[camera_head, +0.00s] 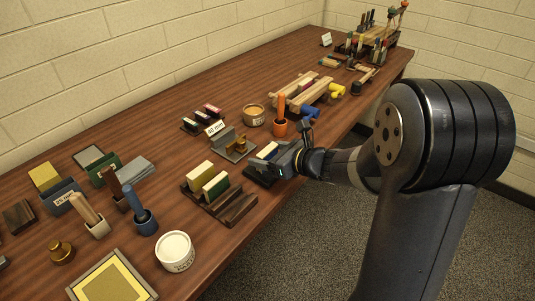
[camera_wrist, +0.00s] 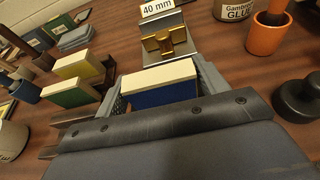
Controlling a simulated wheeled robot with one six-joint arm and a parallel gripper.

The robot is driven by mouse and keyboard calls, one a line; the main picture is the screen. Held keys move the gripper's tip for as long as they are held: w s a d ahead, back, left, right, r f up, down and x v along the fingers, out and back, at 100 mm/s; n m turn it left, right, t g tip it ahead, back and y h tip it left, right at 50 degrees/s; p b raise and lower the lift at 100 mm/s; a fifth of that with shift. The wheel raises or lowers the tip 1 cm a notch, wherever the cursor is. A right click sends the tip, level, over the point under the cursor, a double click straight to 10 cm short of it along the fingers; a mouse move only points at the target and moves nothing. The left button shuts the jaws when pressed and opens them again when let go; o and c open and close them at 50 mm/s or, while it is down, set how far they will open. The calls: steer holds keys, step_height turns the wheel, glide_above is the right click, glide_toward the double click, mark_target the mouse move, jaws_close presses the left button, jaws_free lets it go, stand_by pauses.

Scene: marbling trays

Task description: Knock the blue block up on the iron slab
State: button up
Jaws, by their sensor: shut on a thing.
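The blue block (camera_wrist: 160,94) has a cream top layer and sits between the two grey fingers of my gripper (camera_wrist: 163,88) in the wrist view. My gripper (camera_head: 268,160) is shut on it low over the table's front part in the head view, where only the pale top of the block (camera_head: 267,149) shows clearly. The block's underside is hidden, so I cannot tell whether it touches the table. A grey metal piece that looks like the iron slab (camera_head: 227,136) stands just beyond it, with brass fittings on it; it also shows in the wrist view (camera_wrist: 153,22).
A "40 mm" card (camera_wrist: 157,8) stands behind the slab. An orange pot (camera_head: 280,128) and glue tub (camera_head: 253,115) are behind right. A dark round-based object (camera_wrist: 300,98) is close on the right.

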mark_target(267, 150)
stand_by(0.4)
steer(key=shift+r+p, duration=2)
steer(key=shift+r, duration=0.55)
steer(key=shift+f, duration=0.15)
steer(key=shift+f+b, duration=1.85)
steer(key=shift+b, duration=0.1)
steer(key=shift+f, duration=0.15)
steer(key=shift+f+b, duration=0.55)
steer(key=shift+b, duration=0.15)
steer(key=shift+r, duration=0.1)
